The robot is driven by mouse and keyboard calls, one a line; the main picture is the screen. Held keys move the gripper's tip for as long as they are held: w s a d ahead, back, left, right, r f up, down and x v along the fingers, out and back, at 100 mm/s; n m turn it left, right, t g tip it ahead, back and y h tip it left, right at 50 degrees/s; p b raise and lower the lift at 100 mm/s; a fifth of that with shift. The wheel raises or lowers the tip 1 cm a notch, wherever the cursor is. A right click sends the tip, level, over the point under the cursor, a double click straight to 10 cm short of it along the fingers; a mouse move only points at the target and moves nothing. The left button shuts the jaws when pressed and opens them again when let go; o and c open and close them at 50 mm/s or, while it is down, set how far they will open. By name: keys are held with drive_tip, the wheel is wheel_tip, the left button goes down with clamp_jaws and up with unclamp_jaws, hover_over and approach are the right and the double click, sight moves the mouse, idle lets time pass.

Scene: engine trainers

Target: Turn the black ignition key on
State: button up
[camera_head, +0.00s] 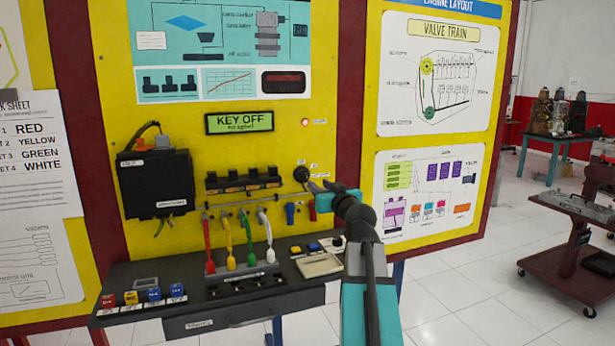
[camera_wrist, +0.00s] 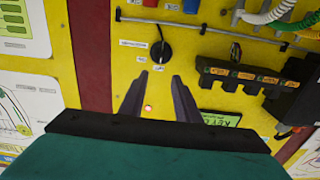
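The black ignition key (camera_head: 301,174) is on the yellow panel, right of the row of black coils. In the wrist view the key (camera_wrist: 160,50) shows just beyond the fingertips, roughly in line with the gap between them. My gripper (camera_wrist: 159,78) is open and empty, its two dark fingers apart and not seen touching the key. In the head view my gripper (camera_head: 319,187) is close to the key at its lower right, partly hidden by my arm. The green display (camera_head: 239,122) above reads "KEY OFF".
A metal rail (camera_head: 245,201) with coloured leads runs below the key. Blue and red connectors (camera_head: 290,213) hang under it. A black shelf (camera_head: 200,292) juts out below with colour-marked blocks. A lit red lamp (camera_head: 305,122) is above the key.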

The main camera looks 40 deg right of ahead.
sight(306, 175)
drive_tip(key=shift+p+x, duration=0.95)
drive_tip(key=shift+x, duration=4.9)
clamp_jaws()
